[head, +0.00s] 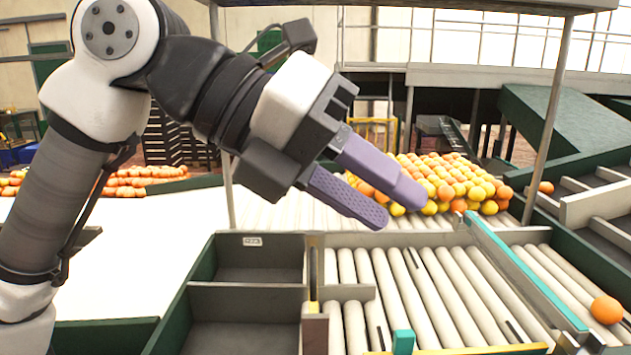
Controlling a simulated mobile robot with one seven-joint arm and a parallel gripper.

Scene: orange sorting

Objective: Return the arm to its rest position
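My gripper (394,207) is in the upper middle of the head view, on my arm that comes in from the left. Its two purple fingers point down and to the right, with a gap between them. Nothing shows between the fingers. The gripper is held in the air above the roller conveyor (425,285). A pile of oranges and yellow fruit (463,182) lies behind the fingers, apart from them as far as I can tell.
A single orange (606,309) lies on the rollers at the right. Empty dark bins (245,290) with green and grey walls stand left of the conveyor. A teal divider (520,265) edges the rollers. A metal post (552,110) rises at right. More oranges (140,180) lie at left.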

